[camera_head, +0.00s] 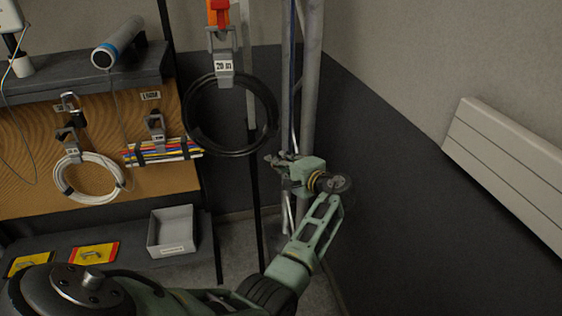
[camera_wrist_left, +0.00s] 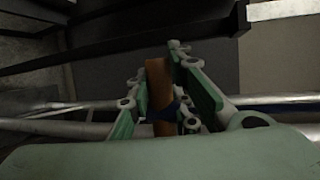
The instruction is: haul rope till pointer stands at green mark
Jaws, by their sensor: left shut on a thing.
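A thin blue rope (camera_head: 291,75) runs down along the grey metal truss (camera_head: 311,75). My left gripper (camera_head: 280,164) is at the truss, at the lower part of the rope that shows. In the left wrist view the gripper (camera_wrist_left: 168,75) is closed around the blue rope (camera_wrist_left: 275,107), which passes between its fingers. A brown strip (camera_wrist_left: 158,85) also shows between the fingers; I cannot tell what it is. I cannot make out the pointer or the green mark in either view. My right gripper is not in view.
A black cable coil (camera_head: 233,152) hangs from a clamp left of the truss, close to my gripper. A white radiator (camera_head: 510,165) is on the right wall.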

